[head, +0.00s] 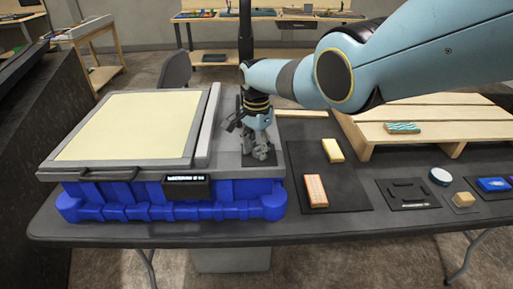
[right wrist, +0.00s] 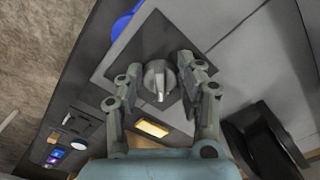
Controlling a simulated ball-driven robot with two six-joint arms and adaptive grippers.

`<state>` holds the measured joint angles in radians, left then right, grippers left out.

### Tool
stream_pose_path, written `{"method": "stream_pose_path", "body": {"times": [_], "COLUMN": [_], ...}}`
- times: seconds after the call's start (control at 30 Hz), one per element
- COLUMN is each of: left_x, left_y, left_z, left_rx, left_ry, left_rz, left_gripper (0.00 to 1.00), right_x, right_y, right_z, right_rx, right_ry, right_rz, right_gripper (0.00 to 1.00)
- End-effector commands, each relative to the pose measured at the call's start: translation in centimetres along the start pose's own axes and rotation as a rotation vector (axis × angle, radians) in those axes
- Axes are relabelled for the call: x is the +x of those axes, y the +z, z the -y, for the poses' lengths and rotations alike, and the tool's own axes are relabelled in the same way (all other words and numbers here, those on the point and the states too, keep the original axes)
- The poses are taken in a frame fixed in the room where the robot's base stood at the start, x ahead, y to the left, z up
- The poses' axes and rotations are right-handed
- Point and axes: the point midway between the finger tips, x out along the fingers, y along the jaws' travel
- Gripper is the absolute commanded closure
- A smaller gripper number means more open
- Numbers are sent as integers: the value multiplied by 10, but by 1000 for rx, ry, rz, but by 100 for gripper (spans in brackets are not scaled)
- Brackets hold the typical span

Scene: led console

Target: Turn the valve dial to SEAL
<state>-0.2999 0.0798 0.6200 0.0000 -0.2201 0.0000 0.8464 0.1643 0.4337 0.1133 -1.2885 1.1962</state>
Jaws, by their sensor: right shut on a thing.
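The valve dial (right wrist: 159,80) is a round grey knob with a raised pointer on a dark square plate (right wrist: 132,50), seen in the right wrist view. In the head view the plate (head: 257,105) lies right of the cream panel, and my gripper hides the dial. My right gripper (right wrist: 160,82) has its two fingers around the dial, shut on it. In the head view the right gripper (head: 258,153) points straight down over the plate. No SEAL label is readable in either view. My left gripper is not in view.
A cream-topped console (head: 132,125) on a blue base (head: 240,196) fills the table's left side, with a small display (head: 187,187) in front. A dark mat (head: 335,190) holds an orange block (head: 315,190) and a yellow block (head: 333,150). A wooden pallet (head: 430,112) stands at right.

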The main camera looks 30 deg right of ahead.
Motion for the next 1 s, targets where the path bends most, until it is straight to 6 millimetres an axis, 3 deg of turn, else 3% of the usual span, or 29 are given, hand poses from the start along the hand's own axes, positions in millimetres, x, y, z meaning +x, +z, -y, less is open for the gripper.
{"method": "stream_pose_path", "body": {"times": [0.07,0.1,0.2,0.67,0.83,1.0], "left_x": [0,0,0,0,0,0], "left_y": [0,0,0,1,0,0], "left_z": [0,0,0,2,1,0], "left_rx": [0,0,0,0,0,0], "left_ry": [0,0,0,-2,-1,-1], "left_rz": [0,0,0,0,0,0], "left_gripper": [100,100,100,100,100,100], "right_x": [0,0,0,-10,-32,-73], "right_y": [0,0,0,-1,0,-1], "right_z": [0,0,0,1,0,1], "right_rx": [0,0,0,0,-2,0], "right_ry": [-1,-1,-1,-3,-3,-6], "right_rz": [-1,-1,-1,-2,-3,-3], "right_gripper": [95,59,46,46,46,46]}}
